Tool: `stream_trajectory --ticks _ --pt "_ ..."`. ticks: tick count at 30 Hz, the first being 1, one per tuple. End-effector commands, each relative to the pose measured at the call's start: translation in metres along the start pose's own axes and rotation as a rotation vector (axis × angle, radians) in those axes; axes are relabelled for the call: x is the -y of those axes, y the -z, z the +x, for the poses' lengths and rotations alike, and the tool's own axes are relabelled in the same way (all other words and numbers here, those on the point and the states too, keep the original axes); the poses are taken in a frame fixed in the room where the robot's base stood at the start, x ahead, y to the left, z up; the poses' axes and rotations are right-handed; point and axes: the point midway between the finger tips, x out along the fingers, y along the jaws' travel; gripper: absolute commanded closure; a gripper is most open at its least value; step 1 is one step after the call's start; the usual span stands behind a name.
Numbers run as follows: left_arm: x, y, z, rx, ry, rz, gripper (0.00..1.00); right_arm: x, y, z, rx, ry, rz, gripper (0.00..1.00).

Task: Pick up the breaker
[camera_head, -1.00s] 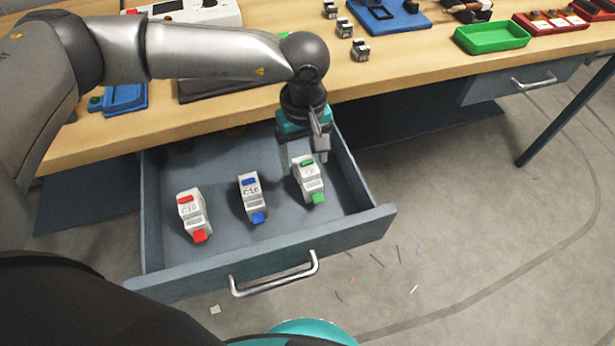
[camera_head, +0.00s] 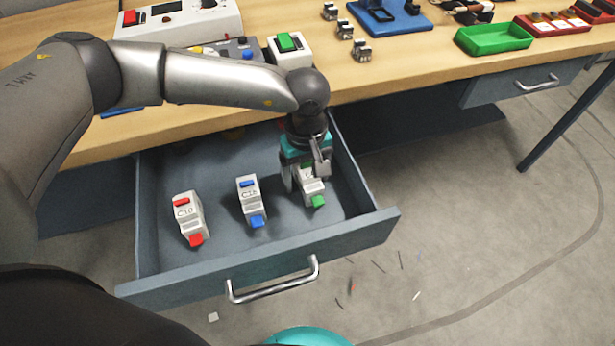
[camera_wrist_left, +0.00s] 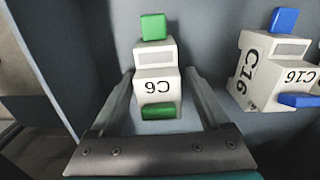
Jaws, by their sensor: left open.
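Three white breakers stand in the open grey drawer (camera_head: 210,262). The red C10 breaker (camera_head: 187,217) is at the left. The blue C16 breaker (camera_head: 249,202) is in the middle and also shows at the right of the left wrist view (camera_wrist_left: 270,70). The green C6 breaker (camera_head: 312,190) is at the right. My left gripper (camera_head: 303,185) is down at the green breaker and partly covers it. In the left wrist view the open fingers (camera_wrist_left: 158,95) lie on either side of the green breaker (camera_wrist_left: 157,62). My right gripper is not in view.
The drawer's right wall (camera_head: 358,172) is close to the green breaker. The wooden bench (camera_head: 400,65) above the drawer bears small metal parts (camera_head: 345,30), a green tray (camera_head: 492,38) and a box with a green switch (camera_head: 289,50). Scraps lie on the floor.

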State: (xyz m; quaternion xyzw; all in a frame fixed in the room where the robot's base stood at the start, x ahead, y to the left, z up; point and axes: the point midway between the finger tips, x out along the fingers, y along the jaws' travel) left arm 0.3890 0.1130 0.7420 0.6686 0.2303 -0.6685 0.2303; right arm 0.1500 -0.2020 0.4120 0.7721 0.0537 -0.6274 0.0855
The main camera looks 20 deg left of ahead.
Motion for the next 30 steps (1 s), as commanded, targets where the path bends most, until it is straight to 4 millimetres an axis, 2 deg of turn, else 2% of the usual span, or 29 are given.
stream_trajectory --ticks 2,22,30 --pt "0.0000 -0.0001 -0.0002 0.000 0.000 0.000 0.23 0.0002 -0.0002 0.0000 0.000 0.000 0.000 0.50" --pt "0.0000 0.0001 -0.0005 0.000 0.000 -0.001 0.99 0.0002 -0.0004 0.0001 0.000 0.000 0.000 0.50" --pt "-0.0004 0.0003 -0.0010 0.000 -0.001 -0.001 1.00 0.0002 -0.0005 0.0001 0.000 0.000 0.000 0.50"
